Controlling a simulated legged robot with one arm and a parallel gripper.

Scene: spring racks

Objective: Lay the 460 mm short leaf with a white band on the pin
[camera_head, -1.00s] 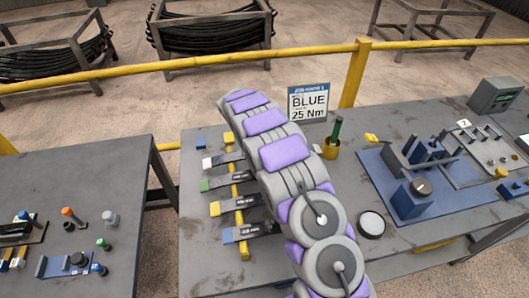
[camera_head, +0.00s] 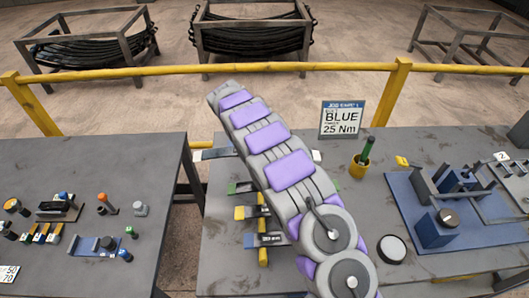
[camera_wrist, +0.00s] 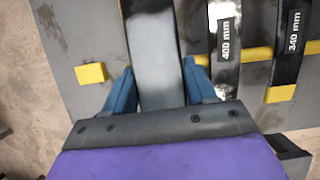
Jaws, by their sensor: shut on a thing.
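A dark leaf with a white end (camera_head: 212,153) juts out left of my arm in the head view, above the near table. In the wrist view, the blue fingers of my gripper (camera_wrist: 156,78) are shut on a broad grey leaf (camera_wrist: 158,50), seemingly this one. Its band and length mark do not show there. My arm hides the gripper in the head view. A blue fixture (camera_head: 408,203) with upright parts and a dark round knob lies at the right. I cannot tell which part is the pin.
Green-banded (camera_head: 243,187), yellow-banded (camera_head: 252,212) and blue-banded (camera_head: 264,240) leaves lie on the table. In the wrist view, leaves marked 400 mm (camera_wrist: 226,45) and 340 mm (camera_wrist: 291,40) lie right of the held leaf. A yellow cup (camera_head: 359,168) and job sign (camera_head: 342,119) stand right of my arm.

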